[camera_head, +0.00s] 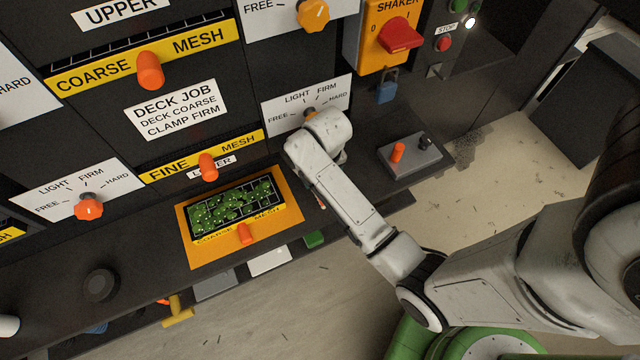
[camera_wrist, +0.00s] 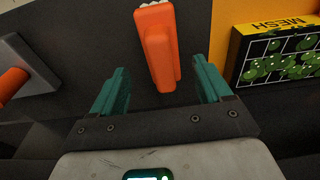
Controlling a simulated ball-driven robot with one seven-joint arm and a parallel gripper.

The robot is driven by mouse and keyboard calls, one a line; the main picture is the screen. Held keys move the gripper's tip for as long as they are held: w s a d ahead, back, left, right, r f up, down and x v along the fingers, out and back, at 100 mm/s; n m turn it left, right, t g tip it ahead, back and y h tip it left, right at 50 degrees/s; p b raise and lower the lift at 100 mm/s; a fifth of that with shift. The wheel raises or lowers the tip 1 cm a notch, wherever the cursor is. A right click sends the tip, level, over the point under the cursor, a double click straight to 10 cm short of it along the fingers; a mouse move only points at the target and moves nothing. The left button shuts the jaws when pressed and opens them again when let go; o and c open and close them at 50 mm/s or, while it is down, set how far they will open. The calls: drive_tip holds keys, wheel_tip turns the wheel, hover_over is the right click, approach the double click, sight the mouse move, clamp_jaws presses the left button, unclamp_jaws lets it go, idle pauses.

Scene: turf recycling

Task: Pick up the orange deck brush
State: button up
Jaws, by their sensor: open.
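The orange deck brush (camera_wrist: 158,50) lies on the dark bench top in the wrist view, with pale bristles showing at its far end. My gripper (camera_wrist: 161,72) is open, with one teal finger on each side of the brush's near end in the picture. The fingers do not visibly touch it, and I cannot tell how far above it they are. In the head view my arm covers most of that spot and hides the gripper.
An orange mat (camera_head: 290,215) holds a coarse mesh tray (camera_head: 258,209) of green bits, left of my arm. A grey control box (camera_head: 418,160) with an orange lever stands to the right. Black panels with dials and handles rise behind the bench. A dark round knob (camera_head: 101,285) sits far left.

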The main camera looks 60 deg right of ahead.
drive_tip(key=shift+w+f, duration=0.2)
drive_tip(key=shift+f, duration=2.15)
drive_tip(key=shift+c, duration=0.4)
drive_tip(key=c, duration=1.1)
drive_tip(key=shift+r, duration=0.15)
drive_tip(key=shift+c, duration=0.2)
drive_tip(key=shift+r, duration=0.55)
drive_tip(key=s+d+r, duration=0.1)
drive_tip(key=s+r, duration=1)
drive_tip(key=s, duration=0.3)
drive_tip(key=shift+d+r+b, duration=0.3)
drive_tip(key=shift+d+r, duration=0.05)
